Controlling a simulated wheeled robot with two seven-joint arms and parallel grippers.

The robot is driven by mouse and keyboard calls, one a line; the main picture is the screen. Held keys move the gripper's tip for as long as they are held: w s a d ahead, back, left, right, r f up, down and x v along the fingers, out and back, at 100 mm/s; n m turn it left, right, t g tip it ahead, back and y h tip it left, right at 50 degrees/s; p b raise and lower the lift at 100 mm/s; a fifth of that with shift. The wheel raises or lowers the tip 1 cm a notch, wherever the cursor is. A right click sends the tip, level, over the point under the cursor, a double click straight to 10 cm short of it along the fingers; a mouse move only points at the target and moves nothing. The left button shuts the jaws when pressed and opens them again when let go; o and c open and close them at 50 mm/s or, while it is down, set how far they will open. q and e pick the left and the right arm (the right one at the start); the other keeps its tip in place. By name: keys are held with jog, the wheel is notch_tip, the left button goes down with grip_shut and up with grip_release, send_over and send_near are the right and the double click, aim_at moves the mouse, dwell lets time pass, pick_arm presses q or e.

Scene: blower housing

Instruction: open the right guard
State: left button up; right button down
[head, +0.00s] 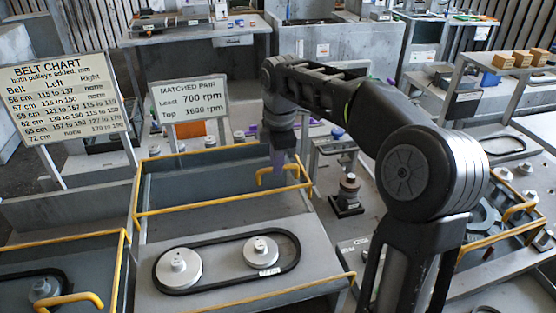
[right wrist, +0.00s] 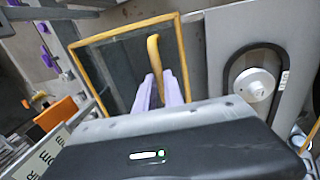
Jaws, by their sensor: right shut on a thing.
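The right guard is a clear panel in a yellow frame (head: 182,208), in the middle of the head view. It appears swung back behind its pulleys, which lie uncovered; its exact angle is hard to judge. Its yellow handle (head: 264,173) is near the right end. My right gripper (head: 278,163) reaches down to the handle from the back right. In the right wrist view, the lilac fingers (right wrist: 158,92) are shut on the lower end of the handle (right wrist: 153,52), with the guard's yellow frame (right wrist: 124,32) around it. My left gripper is not in view.
A black belt (head: 216,238) loops around two pale pulleys in front of the guard. The left guard (head: 65,238) lies over another belt at lower left. Two signs (head: 68,98) (head: 190,98) stand behind. A small post fixture (head: 348,192) stands right of the guard.

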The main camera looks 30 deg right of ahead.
jog(key=shift+w+d+r, duration=0.1)
jog(key=shift+w+r, duration=0.05)
jog(key=c, duration=1.9)
grip_release()
jog(key=o, duration=0.4)
jog(key=shift+w, duration=0.1)
jog(key=shift+o, duration=0.2)
notch_tip(320, 180, up, 8)
jog(key=s, duration=0.1)
jog(key=shift+s+a+f+p, duration=0.25)
jog(key=shift+s+p, duration=0.05)
jog(key=shift+p, duration=0.05)
jog(key=shift+f, duration=0.1)
